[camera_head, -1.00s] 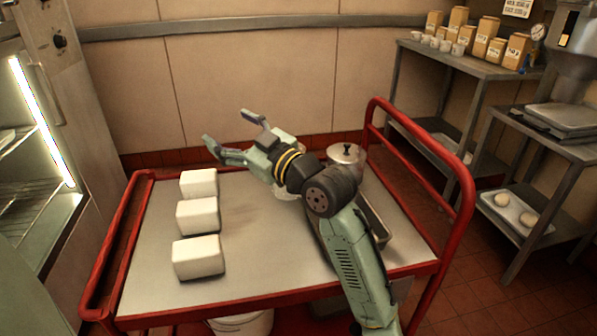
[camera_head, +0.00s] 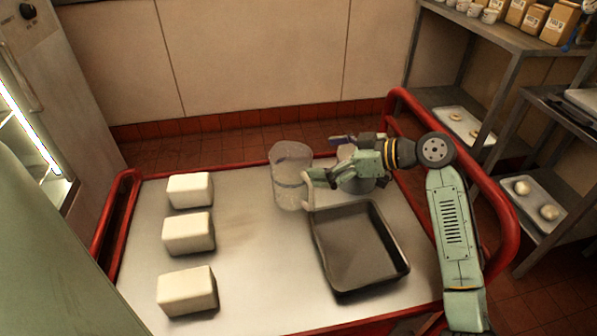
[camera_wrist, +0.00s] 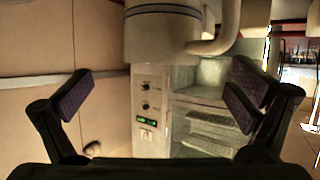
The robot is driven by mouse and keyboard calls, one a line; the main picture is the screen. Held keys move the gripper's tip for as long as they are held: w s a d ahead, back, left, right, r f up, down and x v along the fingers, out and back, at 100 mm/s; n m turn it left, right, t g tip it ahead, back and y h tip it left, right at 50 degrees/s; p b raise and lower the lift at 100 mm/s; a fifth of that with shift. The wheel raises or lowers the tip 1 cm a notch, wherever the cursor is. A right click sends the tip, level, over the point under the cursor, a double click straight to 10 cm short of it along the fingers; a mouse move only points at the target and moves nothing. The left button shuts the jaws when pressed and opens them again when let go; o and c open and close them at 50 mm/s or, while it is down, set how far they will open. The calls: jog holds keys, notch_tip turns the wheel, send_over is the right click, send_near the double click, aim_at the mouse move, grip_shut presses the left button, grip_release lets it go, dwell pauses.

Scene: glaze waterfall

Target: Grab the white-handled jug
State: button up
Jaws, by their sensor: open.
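The clear jug (camera_head: 287,172) stands upright on the cart top, near its back edge. Its white handle (camera_head: 307,192) is on the right side, facing my gripper. My gripper (camera_head: 328,157) is open and empty, just right of the jug, with its fingers pointing left. In the wrist view the jug (camera_wrist: 160,38) fills the top middle, and its pale handle (camera_wrist: 228,28) curves out to the right. My open fingers (camera_wrist: 160,95) are spread at the left and right, lower in that picture. I cannot tell whether a finger touches the handle.
A metal pot (camera_head: 378,180) stands behind my gripper, mostly hidden. A dark baking pan (camera_head: 360,250) lies in front of the jug. Several white blocks (camera_head: 188,233) line the cart's left side. The red cart rail (camera_head: 500,205) rises at the right. The cart's middle is clear.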

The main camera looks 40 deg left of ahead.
aim_at(295, 158)
jog(key=p+x, duration=0.1)
jog(key=x, duration=0.1)
jog(key=p+x, duration=0.1)
jog(key=x, duration=0.2)
jog(key=p+x, duration=0.1)
jog(key=x, duration=0.1)
jog(key=shift+s+a+r, duration=0.2)
jog(key=shift+s+a, duration=0.05)
jog(key=shift+c, duration=0.4)
jog(key=c, duration=1.5)
jog(key=shift+r+p, duration=0.1)
jog(key=shift+p, duration=0.25)
